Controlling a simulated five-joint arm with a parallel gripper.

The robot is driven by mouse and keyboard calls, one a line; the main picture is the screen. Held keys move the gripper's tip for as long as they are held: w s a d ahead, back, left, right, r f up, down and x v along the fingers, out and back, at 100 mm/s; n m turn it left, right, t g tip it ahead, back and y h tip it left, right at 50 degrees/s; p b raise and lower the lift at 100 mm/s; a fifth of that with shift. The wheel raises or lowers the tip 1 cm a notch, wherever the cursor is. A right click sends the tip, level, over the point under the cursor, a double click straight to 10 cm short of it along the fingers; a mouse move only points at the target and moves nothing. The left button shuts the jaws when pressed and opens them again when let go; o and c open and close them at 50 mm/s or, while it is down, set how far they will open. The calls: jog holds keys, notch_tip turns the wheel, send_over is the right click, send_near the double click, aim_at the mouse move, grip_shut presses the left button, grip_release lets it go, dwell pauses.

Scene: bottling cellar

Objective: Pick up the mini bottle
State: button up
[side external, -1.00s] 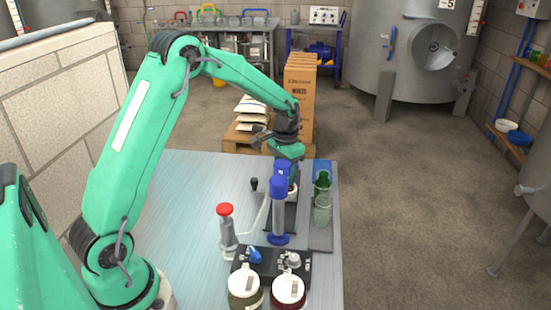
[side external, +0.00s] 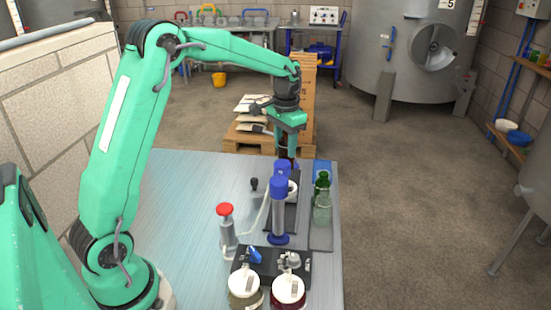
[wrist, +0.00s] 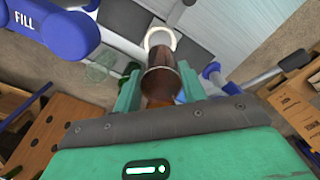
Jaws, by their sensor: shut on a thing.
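The mini bottle (wrist: 162,84) is brown, glossy and dark. In the wrist view it stands between the two green fingers of my gripper (wrist: 159,88), which is shut on it. In the side view my gripper (side external: 289,148) is behind the tall blue-capped devices and raised above the table. Only a small dark brown part of the bottle shows there beside the green finger. A white ring (wrist: 161,37) appears just beyond the bottle's far end in the wrist view. I cannot tell whether the bottle touches it.
A blue-headed filling device (side external: 279,210) stands in front of my gripper. Green and clear glass bottles (side external: 323,208) stand to its right. A red-topped device (side external: 226,225) and two lidded jars (side external: 245,288) are nearer. The table's left part (side external: 185,210) is clear.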

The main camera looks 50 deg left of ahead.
jog(key=shift+r, duration=0.45)
dwell(0.3)
jog(key=w+d+r+m, duration=0.1)
jog(key=d+r, duration=0.3)
jog(key=r, duration=0.3)
jog(key=w+d+r+m, duration=0.1)
jog(key=d+r+m, duration=0.1)
jog(key=d+r, duration=0.35)
jog(key=w+a+f+n, duration=0.3)
jog(key=w+a+f, duration=0.6)
jog(key=w+f, duration=0.4)
jog(key=shift+w+a+f, duration=0.35)
jog(key=shift+f, duration=0.25)
jog(key=shift+f, duration=0.1)
jog(key=shift+f, duration=4.85)
